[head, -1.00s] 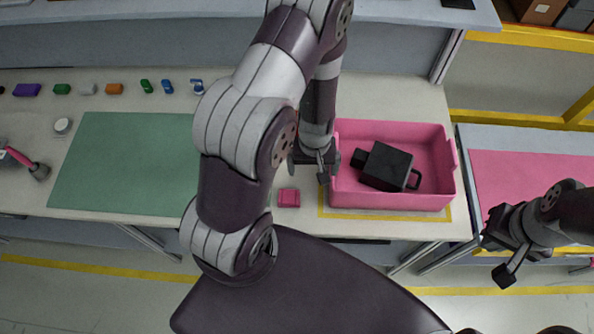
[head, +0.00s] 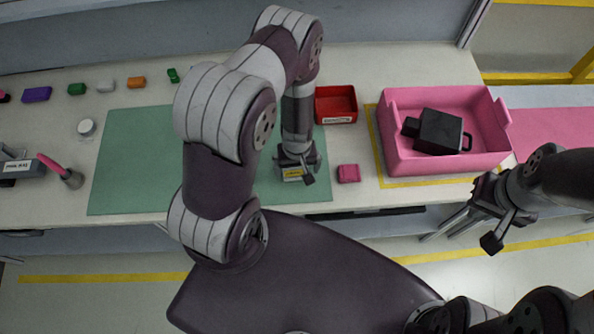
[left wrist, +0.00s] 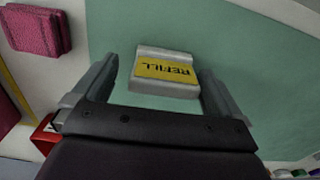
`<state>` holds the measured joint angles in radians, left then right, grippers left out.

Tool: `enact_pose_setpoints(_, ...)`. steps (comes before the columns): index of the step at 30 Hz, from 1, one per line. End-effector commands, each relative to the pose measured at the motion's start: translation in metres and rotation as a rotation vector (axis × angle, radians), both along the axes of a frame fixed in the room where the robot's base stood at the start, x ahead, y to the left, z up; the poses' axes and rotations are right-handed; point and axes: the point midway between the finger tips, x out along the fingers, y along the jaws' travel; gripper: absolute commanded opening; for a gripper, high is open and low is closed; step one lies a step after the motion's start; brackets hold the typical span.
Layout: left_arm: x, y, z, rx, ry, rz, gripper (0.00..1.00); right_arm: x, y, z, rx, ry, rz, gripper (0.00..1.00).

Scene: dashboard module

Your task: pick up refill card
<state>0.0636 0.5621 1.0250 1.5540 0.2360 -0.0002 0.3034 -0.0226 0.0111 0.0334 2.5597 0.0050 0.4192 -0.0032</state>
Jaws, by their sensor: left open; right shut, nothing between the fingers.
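The refill card is a light grey block with a yellow label reading REFILL (left wrist: 163,72). In the left wrist view it lies on the green mat (left wrist: 240,40), between the fingers of my open left gripper, with a gap at the right finger. In the head view my left gripper (head: 298,166) is over the right part of the mat, and the card's yellow label (head: 293,174) just shows under it. The gripper hides most of the card there. My right gripper (head: 490,218) is shut and empty, in front of the table at the right.
A pink block (head: 348,173) lies just right of the mat. A red tray (head: 336,104) stands behind it. A pink bin (head: 385,140) holding a black container (head: 438,132) stands further right. Several small coloured blocks line the back left. The mat's left part (head: 135,165) is clear.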

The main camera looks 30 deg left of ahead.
Motion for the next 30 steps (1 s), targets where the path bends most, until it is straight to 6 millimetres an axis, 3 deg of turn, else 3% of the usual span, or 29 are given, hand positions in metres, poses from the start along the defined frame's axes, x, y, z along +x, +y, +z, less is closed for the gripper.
enact_pose_setpoints(3,-0.001,0.0,-0.012,0.0,0.001,0.001,1.0,0.0,0.0,-0.001,0.0,0.0,0.0,0.0)
enact_pose_setpoints(9,0.0,0.0,-0.013,0.0,0.0,0.001,1.0,0.0,0.0,-0.001,0.0,0.0,0.0,0.0)
enact_pose_setpoints(14,0.0,0.0,-0.013,0.0,0.0,0.001,0.48,0.0,0.0,-0.001,0.0,0.0,0.0,0.0)
enact_pose_setpoints(15,0.0,0.0,-0.013,0.0,0.0,0.001,0.45,0.0,0.0,-0.001,0.0,0.0,0.0,0.0)
enact_pose_setpoints(25,0.0,0.0,-0.009,0.0,0.0,0.001,0.45,0.0,0.0,0.0,0.0,0.0,0.0,0.0)
enact_pose_setpoints(30,0.001,0.0,0.016,0.0,-0.002,0.001,0.45,0.0,0.0,0.001,0.0,0.0,0.0,0.0)
